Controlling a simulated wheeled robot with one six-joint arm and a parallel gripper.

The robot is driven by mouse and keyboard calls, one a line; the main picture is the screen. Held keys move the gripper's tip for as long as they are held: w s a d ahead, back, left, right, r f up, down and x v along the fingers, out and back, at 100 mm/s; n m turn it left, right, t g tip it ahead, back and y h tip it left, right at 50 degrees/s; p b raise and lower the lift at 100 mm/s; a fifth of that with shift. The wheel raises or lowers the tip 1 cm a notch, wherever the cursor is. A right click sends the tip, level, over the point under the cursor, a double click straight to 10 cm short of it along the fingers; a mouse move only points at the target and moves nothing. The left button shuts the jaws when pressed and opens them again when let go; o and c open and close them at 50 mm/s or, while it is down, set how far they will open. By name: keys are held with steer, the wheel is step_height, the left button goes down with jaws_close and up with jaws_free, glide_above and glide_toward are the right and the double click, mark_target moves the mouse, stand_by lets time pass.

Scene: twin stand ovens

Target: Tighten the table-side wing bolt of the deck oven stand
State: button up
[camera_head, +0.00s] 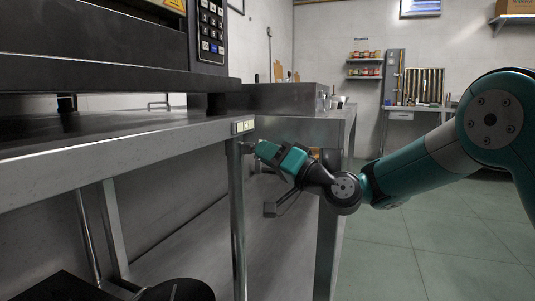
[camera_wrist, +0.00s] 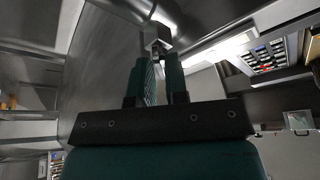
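The oven stand's front leg (camera_head: 238,215) is a round metal post under the stand's top rail (camera_head: 120,145). My gripper (camera_head: 258,147) reaches in from the right, its tips close to the leg's upper end, just below the rail. A small dark piece at the leg, likely the wing bolt (camera_head: 247,147), is mostly covered by the fingertips. In the wrist view my two teal fingers (camera_wrist: 159,62) are parted by a narrow gap, and a pale metal block with a small dark part (camera_wrist: 157,45) lies at their tips. I cannot tell whether the fingers touch the bolt.
The oven (camera_head: 100,80) stands on the stand. A metal table (camera_head: 335,130) is close behind my gripper, with a leg (camera_head: 327,235) near my wrist. Green floor (camera_head: 430,245) is open at right.

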steer(key=shift+r+p, duration=0.2)
steer(key=shift+p, duration=0.1)
jaws_close()
steer(key=m+h+p, duration=0.1)
steer(key=m+p, duration=0.3)
steer(key=p, duration=0.5)
steer(key=m+h+p, duration=0.2)
steer(key=m+p, duration=0.3)
steer(key=p, duration=0.4)
steer(key=r+m+h+p, duration=0.1)
steer(key=m+h+p, duration=0.1)
steer(key=m+p, duration=0.3)
steer(key=shift+g+p, duration=0.3)
steer(key=shift+p, duration=1.65)
steer(key=shift+f+m, duration=0.15)
steer(key=shift+m, duration=0.15)
steer(key=o, duration=0.6)
jaws_free()
steer(key=shift+c, duration=0.2)
steer(key=shift+f, duration=0.1)
steer(key=shift+g, duration=0.3)
